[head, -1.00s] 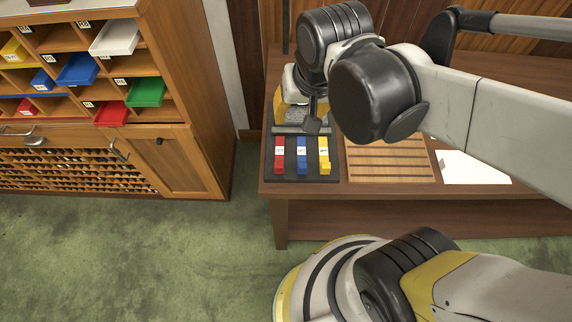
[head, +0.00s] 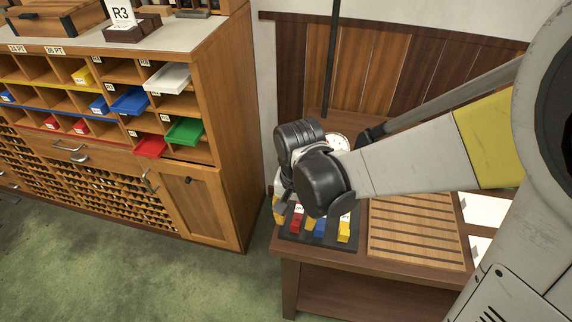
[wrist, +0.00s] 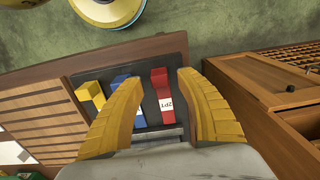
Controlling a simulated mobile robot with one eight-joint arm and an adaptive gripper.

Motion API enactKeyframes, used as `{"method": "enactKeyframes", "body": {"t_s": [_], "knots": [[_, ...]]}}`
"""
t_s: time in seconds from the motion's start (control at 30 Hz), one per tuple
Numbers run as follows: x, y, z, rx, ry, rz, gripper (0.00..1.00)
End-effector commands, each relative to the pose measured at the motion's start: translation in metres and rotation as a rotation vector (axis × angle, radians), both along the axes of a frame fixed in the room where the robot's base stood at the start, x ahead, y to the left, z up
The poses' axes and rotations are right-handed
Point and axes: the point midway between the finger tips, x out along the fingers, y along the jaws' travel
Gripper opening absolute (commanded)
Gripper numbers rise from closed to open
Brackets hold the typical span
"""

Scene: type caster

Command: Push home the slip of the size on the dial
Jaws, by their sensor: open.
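Three slips, red (head: 297,222), blue (head: 319,228) and yellow (head: 343,231), lie side by side on a dark tray (head: 292,236) at the bench's left end. In the wrist view the red slip (wrist: 160,84) shows between the yellow fingers of my open gripper (wrist: 158,82); its white label seems to read 2PT. Blue (wrist: 123,78) and yellow (wrist: 92,93) lie to its left, blue partly behind a finger. In the head view my gripper (head: 283,214) is at the tray's left side, mostly hidden by my wrist. A white dial (head: 337,142) shows behind my arm; its reading is unreadable.
A wooden cabinet (head: 215,150) stands left, with a green tray (head: 184,131), red tray (head: 150,146), blue tray (head: 130,101) and white tray (head: 167,78) sticking out. An R3 card (head: 121,13) stands on top. A slatted board (head: 418,230) lies right of the slips.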

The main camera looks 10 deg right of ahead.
Motion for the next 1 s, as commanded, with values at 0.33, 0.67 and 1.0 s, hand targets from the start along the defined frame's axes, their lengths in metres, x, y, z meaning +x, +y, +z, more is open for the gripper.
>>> {"method": "enactKeyframes", "body": {"t_s": [0.33, 0.67, 1.0], "knots": [[0.0, 0.0, -0.022, 0.0, 0.0, 0.0, 0.43], [0.0, 0.0, -0.021, 0.0, 0.0, 0.0, 0.0], [0.024, -0.009, -0.022, 0.0, -0.001, -0.003, 0.0]]}}
